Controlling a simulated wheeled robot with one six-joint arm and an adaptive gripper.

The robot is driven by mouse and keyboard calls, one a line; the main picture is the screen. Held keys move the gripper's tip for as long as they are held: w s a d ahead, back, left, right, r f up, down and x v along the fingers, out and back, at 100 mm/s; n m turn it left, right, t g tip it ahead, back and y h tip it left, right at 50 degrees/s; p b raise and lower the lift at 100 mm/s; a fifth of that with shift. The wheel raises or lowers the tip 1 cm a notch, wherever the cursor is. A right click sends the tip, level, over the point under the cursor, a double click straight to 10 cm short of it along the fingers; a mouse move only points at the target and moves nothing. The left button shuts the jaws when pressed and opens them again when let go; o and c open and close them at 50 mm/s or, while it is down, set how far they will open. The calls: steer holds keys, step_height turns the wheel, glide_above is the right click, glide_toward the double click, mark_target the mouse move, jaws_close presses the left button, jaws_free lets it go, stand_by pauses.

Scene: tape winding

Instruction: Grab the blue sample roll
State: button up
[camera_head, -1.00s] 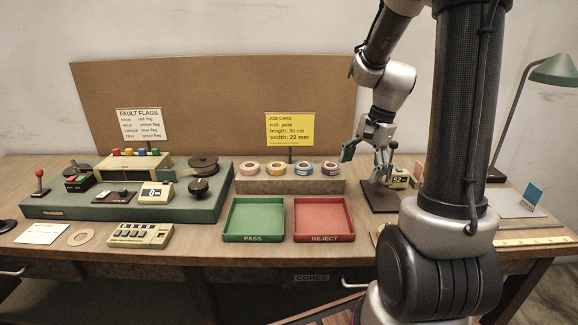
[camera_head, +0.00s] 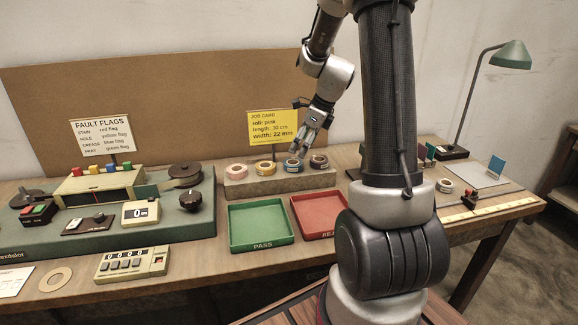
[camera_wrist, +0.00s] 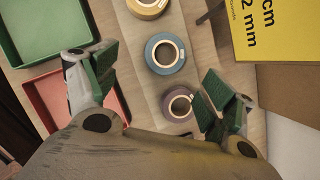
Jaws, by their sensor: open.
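The blue sample roll (camera_head: 293,166) sits on the low grey stand (camera_head: 283,183), between the yellow roll (camera_head: 264,167) and the purple roll (camera_head: 318,161). My gripper (camera_head: 298,150) is right above the blue roll in the head view and partly covers it. In the wrist view the blue roll (camera_wrist: 152,54) lies flat with its pale core ring showing. My gripper (camera_wrist: 160,68) is open there, with green-padded fingers to either side and nothing between them in its grip. The purple roll (camera_wrist: 180,104) is also between the fingers in that picture.
The pink roll (camera_head: 237,171) is at the stand's left end. The green PASS tray (camera_head: 261,247) and red REJECT tray (camera_head: 325,232) lie in front. The yellow job card (camera_head: 273,128) stands close behind the rolls, near my gripper.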

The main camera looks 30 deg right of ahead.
mark_target(294, 160)
steer(key=shift+w+f+m, duration=0.2)
steer(key=shift+f+m, duration=0.2)
steer(key=shift+m, duration=0.2)
steer(key=x, duration=0.7)
steer(key=shift+w+d, duration=0.2)
steer(key=shift+w, duration=0.05)
steer(key=c, duration=1)
